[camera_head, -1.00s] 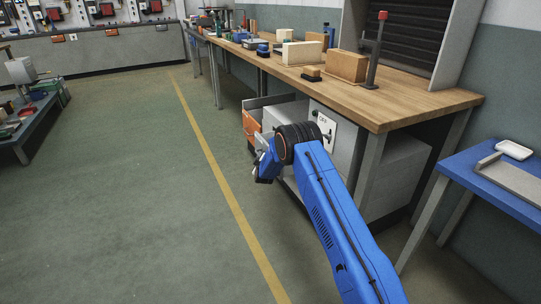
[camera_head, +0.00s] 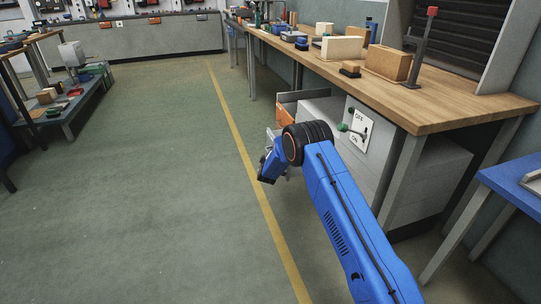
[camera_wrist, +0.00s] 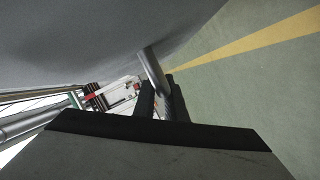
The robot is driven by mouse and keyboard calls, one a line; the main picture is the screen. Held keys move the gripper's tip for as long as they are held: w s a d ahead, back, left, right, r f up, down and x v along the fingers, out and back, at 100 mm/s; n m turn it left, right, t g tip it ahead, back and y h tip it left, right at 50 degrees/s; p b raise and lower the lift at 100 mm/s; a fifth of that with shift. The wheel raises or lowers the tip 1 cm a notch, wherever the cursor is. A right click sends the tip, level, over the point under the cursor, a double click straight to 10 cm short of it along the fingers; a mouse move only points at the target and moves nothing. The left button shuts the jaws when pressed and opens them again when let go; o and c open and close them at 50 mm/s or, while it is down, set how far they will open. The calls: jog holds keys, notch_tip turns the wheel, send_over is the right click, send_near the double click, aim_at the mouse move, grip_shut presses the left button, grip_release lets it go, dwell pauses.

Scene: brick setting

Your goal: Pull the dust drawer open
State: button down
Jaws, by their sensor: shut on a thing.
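In the wrist view a round metal bar handle (camera_wrist: 153,68) stands out from a smooth grey panel (camera_wrist: 90,45), which looks like the dust drawer's front. The dark fingers of my gripper (camera_wrist: 162,95) are shut on this bar. In the head view my gripper (camera_head: 269,168) is low beside the grey cabinet (camera_head: 322,110) under the bench. My blue arm hides the lower cabinet, and I cannot tell the drawer front or how far it is out there.
A wooden workbench (camera_head: 440,98) with blocks stands above the cabinet. A switch plate (camera_head: 356,131) marked OFF and ON has a green lever. An orange bin (camera_head: 285,115) is beyond my wrist. A blue table (camera_head: 520,182) is at right. Floor (camera_head: 170,200) left is clear.

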jog(key=c, duration=1.8)
grip_release()
jog(key=v, duration=1.7)
jog(key=shift+s, duration=0.2)
jog(key=shift+a, duration=0.1)
